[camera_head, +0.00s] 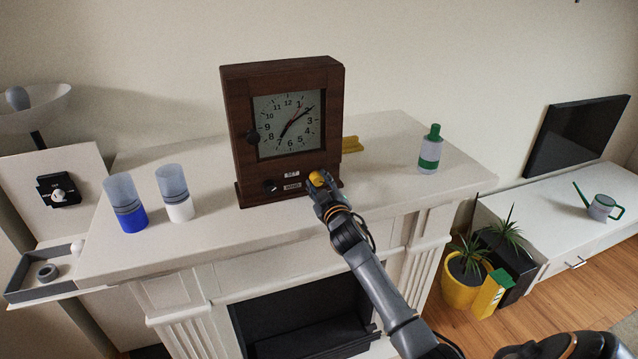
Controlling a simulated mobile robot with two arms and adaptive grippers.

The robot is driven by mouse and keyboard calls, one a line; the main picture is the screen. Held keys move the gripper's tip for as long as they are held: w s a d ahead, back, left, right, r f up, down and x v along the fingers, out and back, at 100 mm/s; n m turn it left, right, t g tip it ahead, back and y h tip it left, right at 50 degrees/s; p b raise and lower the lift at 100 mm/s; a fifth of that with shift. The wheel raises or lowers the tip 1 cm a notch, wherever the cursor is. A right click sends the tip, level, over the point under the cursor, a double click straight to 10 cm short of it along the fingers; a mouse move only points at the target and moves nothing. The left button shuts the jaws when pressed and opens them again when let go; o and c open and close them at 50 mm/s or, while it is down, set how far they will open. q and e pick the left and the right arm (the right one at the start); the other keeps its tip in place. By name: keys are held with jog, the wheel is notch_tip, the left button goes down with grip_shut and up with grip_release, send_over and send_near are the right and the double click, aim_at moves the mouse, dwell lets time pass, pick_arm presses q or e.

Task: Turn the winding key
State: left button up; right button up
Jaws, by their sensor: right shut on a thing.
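A dark wooden mantel clock (239,150) stands upright on the white mantelpiece. The yellow winding key (317,178) is at the lower right of the clock's front. My right gripper (322,187) is shut on the winding key, and its fingers hide part of the key. My left gripper is not in view.
Two glass tumblers, one with a blue base (133,219) and one with a white base (180,209), stand left of the clock. A green-and-white bottle (429,152) stands to the right. A yellow object (351,144) lies behind the clock's right side. The mantel front (230,229) is clear.

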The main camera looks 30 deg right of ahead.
jog(key=m+p, duration=0.1)
jog(key=m, duration=0.4)
jog(key=shift+m, duration=0.4)
jog(key=m+p, duration=0.1)
jog(key=m, duration=0.4)
jog(key=shift+p, duration=0.35)
jog(key=m, duration=0.5)
jog(key=shift+g+y, duration=0.3)
jog(key=shift+y, duration=0.1)
jog(key=m, duration=0.5)
jog(key=o, duration=1.2)
jog(key=shift+d, duration=0.1)
jog(key=shift+c, duration=0.2)
